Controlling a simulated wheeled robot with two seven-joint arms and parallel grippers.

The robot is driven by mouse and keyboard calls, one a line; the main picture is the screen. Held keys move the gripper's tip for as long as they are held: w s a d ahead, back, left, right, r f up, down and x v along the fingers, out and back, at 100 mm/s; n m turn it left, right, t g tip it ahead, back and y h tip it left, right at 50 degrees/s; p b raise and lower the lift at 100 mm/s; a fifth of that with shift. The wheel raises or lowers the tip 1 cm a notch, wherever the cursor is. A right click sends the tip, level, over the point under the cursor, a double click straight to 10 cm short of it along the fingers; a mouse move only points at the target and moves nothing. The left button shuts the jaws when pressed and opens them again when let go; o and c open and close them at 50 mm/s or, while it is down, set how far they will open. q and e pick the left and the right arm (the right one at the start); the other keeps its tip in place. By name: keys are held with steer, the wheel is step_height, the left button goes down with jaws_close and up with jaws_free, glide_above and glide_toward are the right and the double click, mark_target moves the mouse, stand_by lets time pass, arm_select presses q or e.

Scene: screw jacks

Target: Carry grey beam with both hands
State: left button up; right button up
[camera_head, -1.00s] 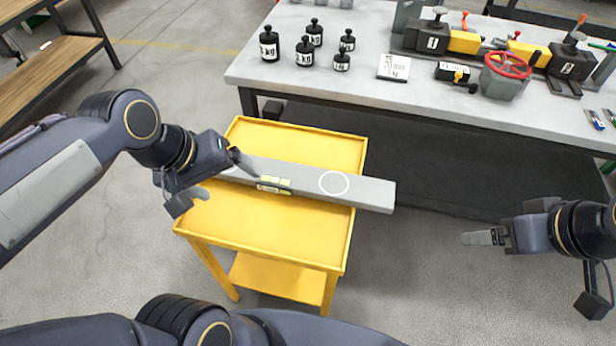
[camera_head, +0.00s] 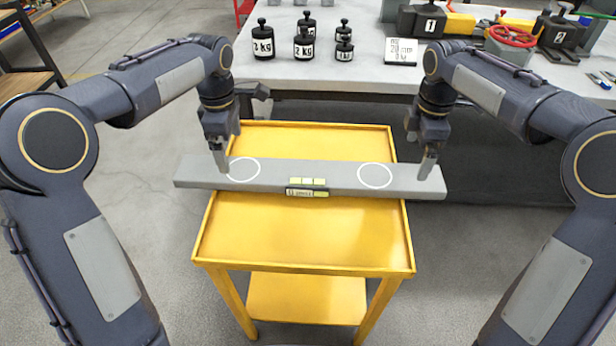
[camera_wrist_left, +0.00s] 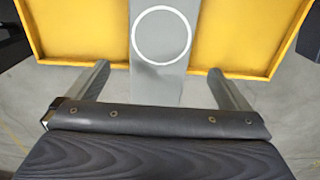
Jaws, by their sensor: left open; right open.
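The grey beam (camera_head: 270,178) lies across the yellow cart (camera_head: 300,240), both ends overhanging its sides. It has two white circles on top and a small yellow spirit level (camera_head: 307,187) at its middle. My left gripper (camera_head: 222,168) points down at the beam's left part, near the left circle. In the left wrist view its open fingers (camera_wrist_left: 158,88) stand on either side of the beam (camera_wrist_left: 160,80), with gaps between. My right gripper (camera_head: 427,170) is open and points down at the beam's right end, beyond the right circle; whether it touches cannot be told.
A grey workbench (camera_head: 350,72) stands behind the cart, with several black weights (camera_head: 304,47), a white card (camera_head: 401,52), a red handwheel (camera_head: 512,36) and numbered jacks (camera_head: 430,22). The cart's front top is clear. Open floor lies to the left.

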mark_target(236, 169)
arm_select(q)
steer(key=shift+f, duration=3.9)
arm_select(e)
steer(key=shift+f, duration=3.95)
